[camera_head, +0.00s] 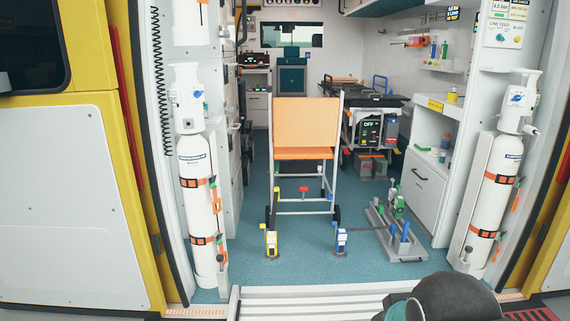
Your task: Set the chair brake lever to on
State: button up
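An orange transport chair (306,122) with a pale frame stands inside the vehicle, in the middle of the head view. A small red-topped part (304,190) shows low on its frame; it may be the brake lever, but it is too small to read its position or any on mark. The chair's dark wheels show at the floor. Part of my own arm, dark and rounded, shows at the bottom right. My gripper is not in view.
A yellow floor fitting (271,241) and a blue one (341,239) stand before the chair. A grey floor rack (401,243) is to their right. White cylinders (200,200) and (496,190) flank the doorway. A pale ramp edge (315,293) crosses the front.

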aim_at(304, 189)
jog(key=i, duration=0.95)
